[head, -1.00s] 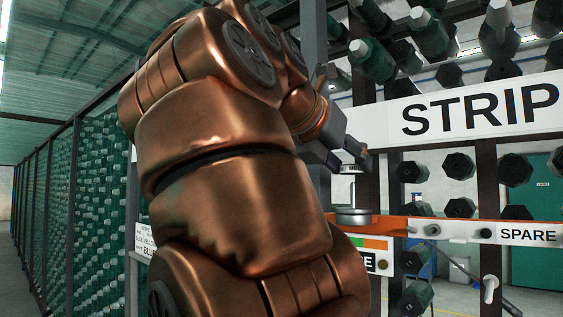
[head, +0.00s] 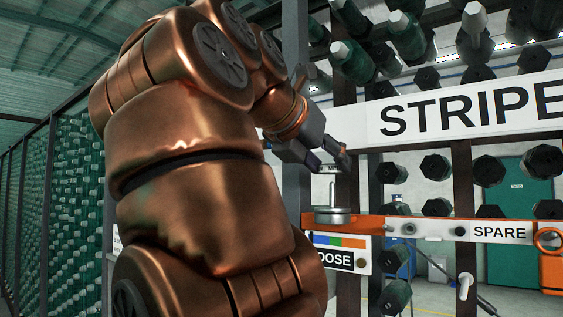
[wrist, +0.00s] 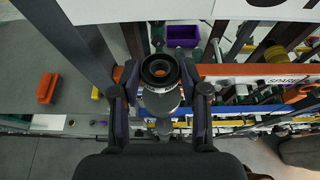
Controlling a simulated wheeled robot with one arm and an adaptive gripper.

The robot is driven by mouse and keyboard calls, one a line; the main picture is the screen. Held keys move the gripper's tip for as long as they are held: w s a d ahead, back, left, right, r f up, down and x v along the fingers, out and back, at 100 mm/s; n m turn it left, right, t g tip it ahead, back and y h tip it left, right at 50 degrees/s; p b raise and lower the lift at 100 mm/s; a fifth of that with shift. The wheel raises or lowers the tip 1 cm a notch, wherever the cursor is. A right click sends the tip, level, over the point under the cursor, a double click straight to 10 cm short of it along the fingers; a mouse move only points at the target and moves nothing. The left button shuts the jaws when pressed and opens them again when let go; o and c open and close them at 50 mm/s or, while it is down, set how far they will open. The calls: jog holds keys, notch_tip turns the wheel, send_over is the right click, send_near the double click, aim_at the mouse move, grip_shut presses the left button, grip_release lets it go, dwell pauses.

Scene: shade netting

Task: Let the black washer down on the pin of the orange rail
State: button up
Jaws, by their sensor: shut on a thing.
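The black washer (wrist: 160,71) is a dark ring with an open hole, in the wrist view. My gripper (wrist: 160,92) is shut on it, one finger on each side. In the head view my gripper (head: 331,161) is above the upright pin (head: 331,192), with a gap between. The pin stands on a round silver base (head: 332,215) on the orange rail (head: 372,223). The rail also shows in the wrist view (wrist: 240,69). The silver base (wrist: 160,101) shows partly behind the washer there. I cannot make out the washer in the head view.
A white STRIPE sign (head: 465,108) hangs just right of my gripper. A dark post stands behind the pin. Racks of green bobbins (head: 407,35) are behind.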

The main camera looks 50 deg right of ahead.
aim_at(331, 196)
jog(key=shift+f+b, duration=2.65)
jog(key=shift+b, duration=0.1)
dwell(0.3)
jog(key=o, duration=1.4)
notch_tip(331, 196, up, 6)
jog(key=p, duration=0.6)
jog(key=shift+f, duration=0.2)
jog(key=shift+s, duration=0.1)
jog(key=shift+p, duration=0.3)
notch_tip(331, 196, up, 6)
jog(key=p, duration=0.6)
jog(key=shift+f, duration=0.1)
jog(key=shift+d+p, duration=0.2)
jog(key=shift+p, duration=0.1)
